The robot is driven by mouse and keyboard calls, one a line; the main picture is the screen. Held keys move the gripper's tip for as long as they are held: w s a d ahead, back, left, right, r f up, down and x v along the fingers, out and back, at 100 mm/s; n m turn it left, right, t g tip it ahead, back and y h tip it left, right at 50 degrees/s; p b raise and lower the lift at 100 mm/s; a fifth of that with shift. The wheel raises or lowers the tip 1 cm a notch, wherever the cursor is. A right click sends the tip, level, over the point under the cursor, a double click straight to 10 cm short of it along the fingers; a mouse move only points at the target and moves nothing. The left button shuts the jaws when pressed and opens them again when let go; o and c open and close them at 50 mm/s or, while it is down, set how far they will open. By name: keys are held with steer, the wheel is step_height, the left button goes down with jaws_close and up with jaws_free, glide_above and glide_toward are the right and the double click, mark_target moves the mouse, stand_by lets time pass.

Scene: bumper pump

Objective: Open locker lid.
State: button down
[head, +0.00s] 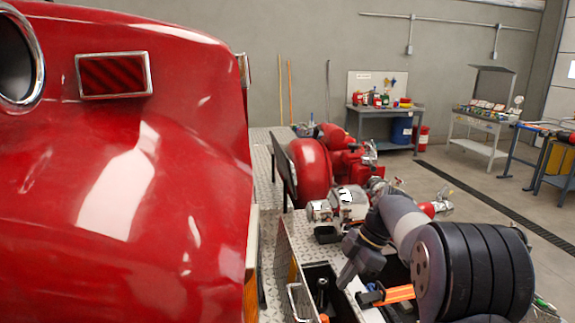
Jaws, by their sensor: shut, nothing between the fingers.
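The bumper locker (340,268) is at the bottom centre of the head view, set in the diamond-plate bumper deck. A dark opening shows in it, with a black upright item (322,291) inside. A chrome handle (292,301) stands at the left side of this opening. It seems to be on a raised panel, but I cannot tell how far the lid is tilted. My gripper (345,281) points down at the right edge of the opening, shut and empty. I cannot tell whether it touches the edge. My arm hides the locker's right side.
The red truck body (120,180) fills the left side. The red pump (315,168) and silver fittings (347,201) stand behind the locker. An orange-handled item (388,296) lies right of my gripper. A workbench (385,115) and a cart (480,130) stand far back, with open floor before them.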

steer(key=a+p+x, duration=0.1)
steer(key=x, duration=0.6)
steer(key=shift+f, duration=0.15)
